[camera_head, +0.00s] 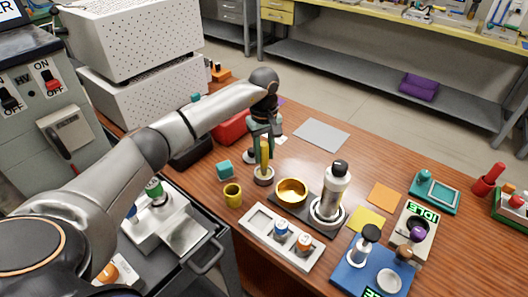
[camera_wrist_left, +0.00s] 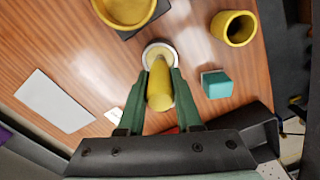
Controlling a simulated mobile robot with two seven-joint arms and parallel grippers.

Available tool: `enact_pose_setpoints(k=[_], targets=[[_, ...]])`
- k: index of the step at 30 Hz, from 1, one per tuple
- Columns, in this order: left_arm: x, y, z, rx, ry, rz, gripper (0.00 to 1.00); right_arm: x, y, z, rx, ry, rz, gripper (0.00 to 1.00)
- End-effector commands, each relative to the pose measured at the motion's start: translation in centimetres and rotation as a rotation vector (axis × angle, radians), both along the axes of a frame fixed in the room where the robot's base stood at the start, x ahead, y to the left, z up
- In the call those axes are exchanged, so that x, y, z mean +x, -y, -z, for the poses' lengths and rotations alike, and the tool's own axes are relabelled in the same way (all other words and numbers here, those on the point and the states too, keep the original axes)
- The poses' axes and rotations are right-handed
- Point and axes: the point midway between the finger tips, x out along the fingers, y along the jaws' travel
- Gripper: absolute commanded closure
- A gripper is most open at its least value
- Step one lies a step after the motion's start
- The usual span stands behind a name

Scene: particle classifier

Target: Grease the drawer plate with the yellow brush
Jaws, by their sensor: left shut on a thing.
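My left gripper (camera_head: 264,140) is above the wooden table and shut on the yellow brush (camera_head: 264,155), which it holds upright. In the left wrist view, the yellow brush (camera_wrist_left: 160,88) is between the green fingers of the gripper (camera_wrist_left: 160,75). The brush's lower end is at a small round pale cup (camera_head: 263,178) with a yellowish inside, which also shows in the left wrist view (camera_wrist_left: 158,48). I cannot tell whether the brush touches its bottom. A dark drawer (camera_head: 207,256) with a handle, at lower left, holds a whitish plate (camera_head: 168,228). My right gripper is out of view.
A teal cube (camera_head: 225,169) and a yellow cup (camera_head: 232,194) stand near the brush. A golden bowl (camera_head: 291,191) and a metal cylinder (camera_head: 332,190) stand to the right. A white tray (camera_head: 256,225) is in front. Flat grey sheet (camera_head: 322,134) lies behind.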

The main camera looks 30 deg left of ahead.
Motion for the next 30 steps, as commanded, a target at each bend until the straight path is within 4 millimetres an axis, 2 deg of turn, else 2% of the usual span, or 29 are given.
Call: enact_pose_setpoints(k=[14, 30], targets=[[-0.1, 0.0, -0.1, 0.0, -0.002, 0.0, 1.0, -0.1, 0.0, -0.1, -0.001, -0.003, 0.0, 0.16], [0.0, -0.1, -4.4, 0.001, 0.0, -0.001, 1.0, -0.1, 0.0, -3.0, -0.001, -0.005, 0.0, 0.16]])
